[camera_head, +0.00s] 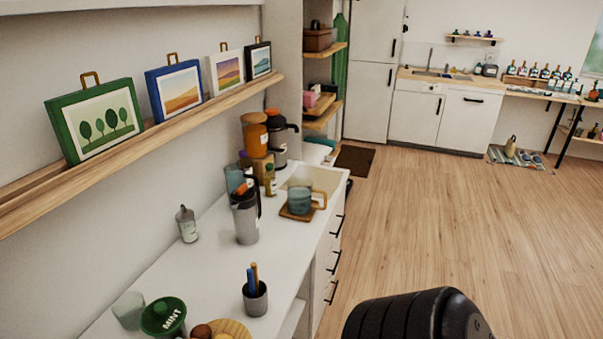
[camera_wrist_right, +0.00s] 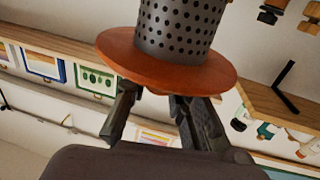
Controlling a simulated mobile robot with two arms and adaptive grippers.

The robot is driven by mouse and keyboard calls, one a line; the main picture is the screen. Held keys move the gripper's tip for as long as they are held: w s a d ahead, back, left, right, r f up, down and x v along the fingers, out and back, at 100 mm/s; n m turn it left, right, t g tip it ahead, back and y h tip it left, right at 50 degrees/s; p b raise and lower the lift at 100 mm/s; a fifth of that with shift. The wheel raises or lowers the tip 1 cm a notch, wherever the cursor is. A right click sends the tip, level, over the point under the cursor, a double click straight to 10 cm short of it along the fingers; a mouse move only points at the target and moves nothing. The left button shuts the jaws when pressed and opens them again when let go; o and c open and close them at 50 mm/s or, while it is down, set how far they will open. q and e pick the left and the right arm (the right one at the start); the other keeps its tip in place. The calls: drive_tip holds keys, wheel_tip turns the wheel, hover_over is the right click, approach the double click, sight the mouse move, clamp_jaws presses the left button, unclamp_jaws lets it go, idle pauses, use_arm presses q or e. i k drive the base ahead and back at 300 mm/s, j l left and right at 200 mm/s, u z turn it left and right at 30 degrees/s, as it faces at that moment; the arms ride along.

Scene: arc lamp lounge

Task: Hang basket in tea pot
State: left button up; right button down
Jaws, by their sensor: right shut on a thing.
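A grey perforated metal basket (camera_wrist_right: 180,28) with a wide orange-brown rim or disc (camera_wrist_right: 165,66) fills the top of the right wrist view. My right gripper (camera_wrist_right: 154,95) is shut on it at the disc's edge, with its fingertips partly hidden behind the disc. The basket is not seen in the head view. A teal glass pot (camera_head: 299,200) with a light wooden handle stands on a small wooden board on the white counter; it looks like the tea pot. The basket and pot do not share a view, so their distance cannot be told. My left gripper is out of view.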

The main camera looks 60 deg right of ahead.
sight(300, 202)
drive_tip(key=l+z, duration=0.2)
drive_tip(key=l, duration=1.3)
drive_tip(key=l+z, duration=0.15)
drive_tip(key=l, duration=1.35)
